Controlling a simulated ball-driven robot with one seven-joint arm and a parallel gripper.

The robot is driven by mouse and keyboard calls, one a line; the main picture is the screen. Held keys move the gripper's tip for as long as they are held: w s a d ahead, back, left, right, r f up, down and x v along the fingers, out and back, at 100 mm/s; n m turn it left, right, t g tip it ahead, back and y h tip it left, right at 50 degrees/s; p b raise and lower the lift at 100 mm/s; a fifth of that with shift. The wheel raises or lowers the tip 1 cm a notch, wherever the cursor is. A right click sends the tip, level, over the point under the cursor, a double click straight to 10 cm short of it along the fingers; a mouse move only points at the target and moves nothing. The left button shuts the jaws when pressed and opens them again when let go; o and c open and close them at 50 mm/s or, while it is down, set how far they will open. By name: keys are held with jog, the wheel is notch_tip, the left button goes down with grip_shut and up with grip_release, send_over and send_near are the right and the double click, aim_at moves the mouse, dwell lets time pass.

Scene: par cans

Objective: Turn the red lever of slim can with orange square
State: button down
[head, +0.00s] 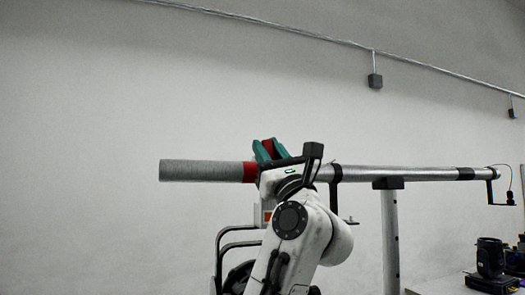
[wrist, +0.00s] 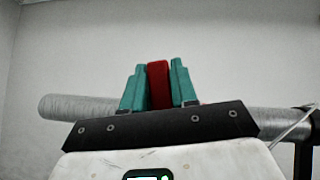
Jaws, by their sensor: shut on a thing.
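My gripper (head: 267,148) has teal fingers that point up at the horizontal silver pipe. In the wrist view the fingers (wrist: 158,72) stand on either side of the red lever (wrist: 158,85) and are shut on it. The lever stands upright between them, in front of the pipe. In the head view a bit of red (head: 267,146) shows between the fingers. An orange square (head: 267,217) shows below the pipe, left of my arm. The can that bears it is mostly hidden behind my arm.
The silver pipe (head: 205,171) runs across the scene, with a red band (head: 250,172) near my fingers. A grey post (head: 390,240) stands under it at the right. Dark lamps (head: 490,258) stand at the lower right. The wall area at upper left is clear.

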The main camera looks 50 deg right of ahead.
jog(key=shift+s+d+m+g+h, duration=0.15)
jog(key=shift+m+g+h, duration=0.2)
jog(key=shift+m+h, duration=0.65)
jog(key=shift+s+d+m+g+h, duration=0.15)
jog(key=shift+m+g+h, duration=0.2)
jog(key=shift+m+h, duration=0.6)
jog(key=shift+m, duration=0.25)
jog(key=shift+r, duration=0.1)
jog(key=c, duration=1)
grip_release()
jog(key=shift+o, duration=0.2)
jog(key=b+v, duration=0.4)
jog(key=v, duration=0.6)
jog(key=shift+s+f, duration=0.2)
jog(key=shift+f, duration=0.1)
jog(key=shift+a, duration=0.15)
